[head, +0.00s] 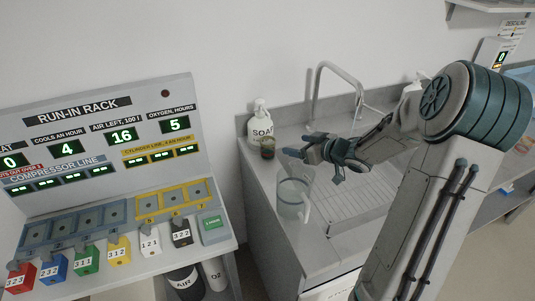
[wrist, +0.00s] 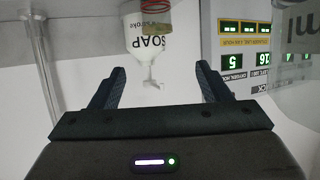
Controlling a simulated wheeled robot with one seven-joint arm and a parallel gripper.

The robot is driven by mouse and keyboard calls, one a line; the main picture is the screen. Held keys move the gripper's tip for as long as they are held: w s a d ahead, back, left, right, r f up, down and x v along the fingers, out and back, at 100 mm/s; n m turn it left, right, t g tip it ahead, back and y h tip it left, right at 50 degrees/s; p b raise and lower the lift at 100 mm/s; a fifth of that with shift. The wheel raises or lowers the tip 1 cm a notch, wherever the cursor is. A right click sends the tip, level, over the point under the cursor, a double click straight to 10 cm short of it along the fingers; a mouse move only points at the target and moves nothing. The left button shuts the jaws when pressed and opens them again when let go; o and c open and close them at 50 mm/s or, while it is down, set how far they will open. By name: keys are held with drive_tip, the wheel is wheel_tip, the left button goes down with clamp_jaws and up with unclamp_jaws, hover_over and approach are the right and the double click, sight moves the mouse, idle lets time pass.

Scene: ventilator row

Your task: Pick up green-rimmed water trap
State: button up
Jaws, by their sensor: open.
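A small dark jar (head: 268,148) stands on the counter just in front of the soap bottle, left of the sink. It looks greenish at the top with some red, but it is too small to be sure of its rim colour. In the wrist view a brownish jar with a red band (wrist: 157,12) overlaps the soap bottle at the top edge, partly cut off. My gripper (head: 300,145) is open and empty, to the right of the jar and above the counter, pointing left. In the wrist view its two fingers (wrist: 161,78) are spread with nothing between them.
The white soap bottle (head: 260,118) is behind the jar. A clear jug (head: 293,199) stands on the counter below my gripper. A tap (head: 336,68) rises behind the sink with its draining rack (head: 350,205). The run-in rack (head: 110,150) with coloured blocks is at left.

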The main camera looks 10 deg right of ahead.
sight(273, 147)
drive_tip(key=w+a+f+b, duration=0.1)
drive_tip(key=w+f, duration=0.1)
drive_tip(key=w+a+f+b, duration=0.1)
drive_tip(key=w+a+f, duration=0.1)
drive_tip(key=w+a+f+b, duration=0.1)
drive_tip(key=w+f, duration=0.1)
drive_tip(key=shift+w+a+f, duration=0.2)
drive_tip(key=shift+w+f, duration=0.05)
drive_tip(key=shift+f, duration=0.15)
drive_tip(key=shift+x, duration=2.75)
drive_tip(key=shift+w+d, duration=0.1)
drive_tip(key=shift+d, duration=0.05)
drive_tip(key=c, duration=1.1)
drive_tip(key=shift+r, duration=0.15)
drive_tip(key=shift+c, duration=0.2)
